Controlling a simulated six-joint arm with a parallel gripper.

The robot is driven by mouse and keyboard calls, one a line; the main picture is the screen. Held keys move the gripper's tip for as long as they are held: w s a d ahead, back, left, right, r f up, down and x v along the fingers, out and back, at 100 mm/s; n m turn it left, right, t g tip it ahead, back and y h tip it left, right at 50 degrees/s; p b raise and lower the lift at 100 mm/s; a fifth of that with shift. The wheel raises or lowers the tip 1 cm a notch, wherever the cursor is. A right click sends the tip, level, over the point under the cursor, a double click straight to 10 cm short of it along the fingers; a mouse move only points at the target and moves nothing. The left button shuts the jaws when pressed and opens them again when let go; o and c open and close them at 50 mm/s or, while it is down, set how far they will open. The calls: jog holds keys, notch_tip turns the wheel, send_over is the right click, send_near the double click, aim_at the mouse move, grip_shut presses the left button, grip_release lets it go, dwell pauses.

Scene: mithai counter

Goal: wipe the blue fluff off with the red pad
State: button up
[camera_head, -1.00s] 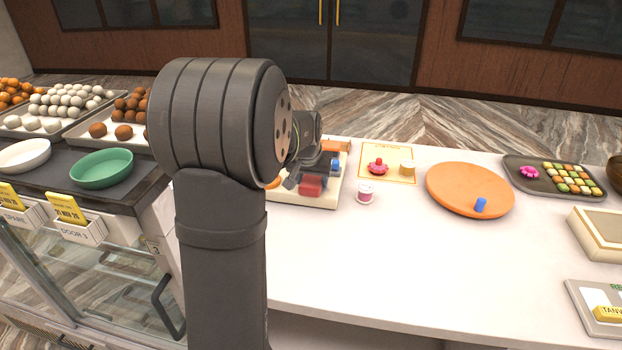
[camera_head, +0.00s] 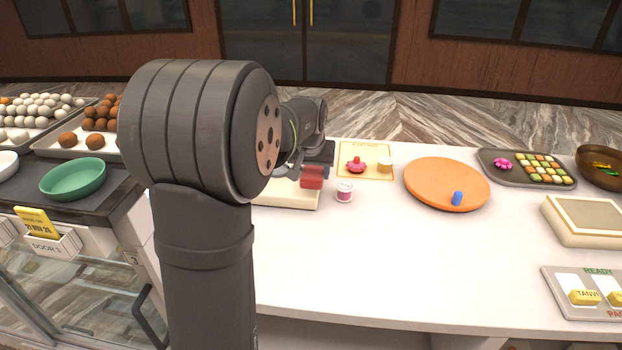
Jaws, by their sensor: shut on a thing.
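My gripper (camera_head: 314,163) is shut on the red pad (camera_head: 312,180). It holds the pad over the right part of the cream tray (camera_head: 285,200), and the jaws' grip on it is partly hidden. A small blue piece (camera_head: 457,198), shaped like a short cylinder, sits on the front right of the round orange board (camera_head: 430,178). It is the only blue thing I can make out; whether it is fluff is too small to tell. The gripper and pad are well to the left of the board.
A yellow-bordered card (camera_head: 375,175) holds a pink-red sweet (camera_head: 356,166) and a small tan cup (camera_head: 385,165). A sweets tray (camera_head: 490,165) and a cream box (camera_head: 585,220) stand right. The counter front is clear.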

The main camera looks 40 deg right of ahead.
jog(key=shift+r, duration=2.3)
jog(key=a+n, duration=0.1)
jog(key=a, duration=0.8)
jog(key=shift+w+r+t, duration=0.2)
jog(key=shift+r+t, duration=0.1)
jog(key=shift+r, duration=0.15)
